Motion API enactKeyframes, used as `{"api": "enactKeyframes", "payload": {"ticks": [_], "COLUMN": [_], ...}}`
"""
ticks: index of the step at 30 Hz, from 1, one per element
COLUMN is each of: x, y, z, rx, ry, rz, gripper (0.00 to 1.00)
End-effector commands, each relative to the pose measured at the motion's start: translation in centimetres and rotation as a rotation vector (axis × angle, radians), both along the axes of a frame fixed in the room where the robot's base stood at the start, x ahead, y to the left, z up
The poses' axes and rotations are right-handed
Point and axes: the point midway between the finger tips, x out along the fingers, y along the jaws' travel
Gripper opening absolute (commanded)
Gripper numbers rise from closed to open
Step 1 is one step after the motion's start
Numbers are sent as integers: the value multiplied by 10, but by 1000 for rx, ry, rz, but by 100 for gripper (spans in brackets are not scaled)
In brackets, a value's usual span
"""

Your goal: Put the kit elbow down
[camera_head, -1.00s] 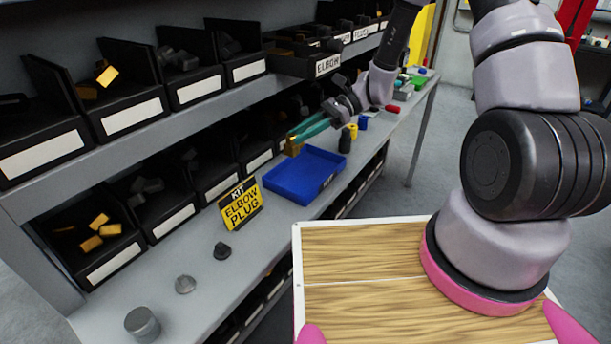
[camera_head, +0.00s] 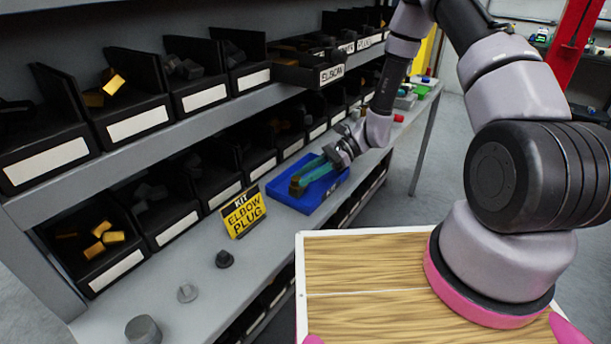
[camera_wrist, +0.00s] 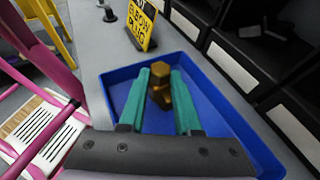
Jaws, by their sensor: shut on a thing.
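The kit elbow (camera_wrist: 160,82) is a brass-coloured fitting with a hex end, held between the two green fingers of my gripper (camera_wrist: 158,85). In the head view my gripper (camera_head: 300,181) reaches over the blue kit tray (camera_head: 336,189), with the elbow (camera_head: 297,187) at its tips. In the wrist view the blue tray (camera_wrist: 228,132) surrounds the elbow and the fingers. I cannot tell whether the elbow touches the tray floor. The yellow and black sign (camera_head: 243,212) reading KIT ELBOW PLUG stands left of the tray.
A shelf bin labelled ELBOW (camera_head: 331,74) juts out above the bench. Dark bins line both shelves behind the tray. A dark fitting (camera_head: 224,259) and two grey round parts (camera_head: 187,293) (camera_head: 143,330) lie on the front bench. Bench space between them is clear.

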Motion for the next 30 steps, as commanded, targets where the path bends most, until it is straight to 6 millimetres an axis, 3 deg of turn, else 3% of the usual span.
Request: {"api": "enactKeyframes", "payload": {"ticks": [4,5,6,7,19,30], "x": [0,0,0,0,2,28], "y": [0,0,0,0,-3,-66], "z": [-3,-3,-3,-3,2,30], "rx": [1,0,0,0,0,0], "ry": [1,0,0,0,0,-3], "rz": [0,0,0,0,-2,-4], "gripper": [0,43,59,62,62,62]}}
